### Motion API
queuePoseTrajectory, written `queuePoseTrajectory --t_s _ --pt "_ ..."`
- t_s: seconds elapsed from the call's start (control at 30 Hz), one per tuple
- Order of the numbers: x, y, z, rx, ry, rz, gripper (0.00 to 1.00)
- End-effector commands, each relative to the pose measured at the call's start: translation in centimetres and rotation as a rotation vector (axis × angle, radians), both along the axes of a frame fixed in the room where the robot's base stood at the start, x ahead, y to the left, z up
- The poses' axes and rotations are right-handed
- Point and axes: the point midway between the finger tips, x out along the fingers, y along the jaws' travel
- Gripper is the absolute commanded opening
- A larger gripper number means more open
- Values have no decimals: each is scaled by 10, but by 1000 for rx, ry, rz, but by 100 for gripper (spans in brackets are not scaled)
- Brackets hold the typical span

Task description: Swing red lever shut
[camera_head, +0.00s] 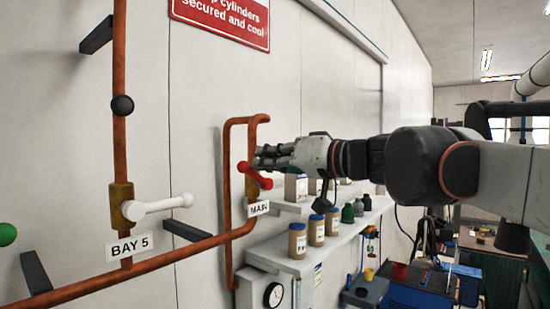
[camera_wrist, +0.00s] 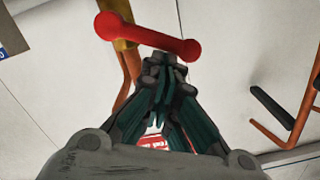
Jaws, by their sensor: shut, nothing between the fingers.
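The red lever (camera_head: 256,176) sits on the brass valve body (camera_head: 251,188) of the copper pipe labelled MAIN. It slants across the pipe in the head view. In the wrist view the red lever (camera_wrist: 150,35) runs from its thick end at the brass body to a round knob on the right. My gripper (camera_head: 259,161) is shut and empty beside the lever. In the wrist view my gripper's fingertips (camera_wrist: 166,62) lie close to the lever's knob end. I cannot tell whether they touch it.
A white lever (camera_head: 158,206) is on the BAY 5 pipe (camera_head: 119,80) at the left. A shelf (camera_head: 330,239) with several jars (camera_head: 297,240) is below and behind my gripper. A red sign (camera_head: 222,18) hangs above. Black brackets (camera_head: 188,231) stick out from the wall.

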Motion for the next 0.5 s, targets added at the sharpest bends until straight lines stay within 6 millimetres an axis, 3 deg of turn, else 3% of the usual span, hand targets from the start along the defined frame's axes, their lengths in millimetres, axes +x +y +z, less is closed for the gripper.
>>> queuePoseTrajectory --t_s 0.5 --pt "-16 13 -19 -226 -291 1 0"
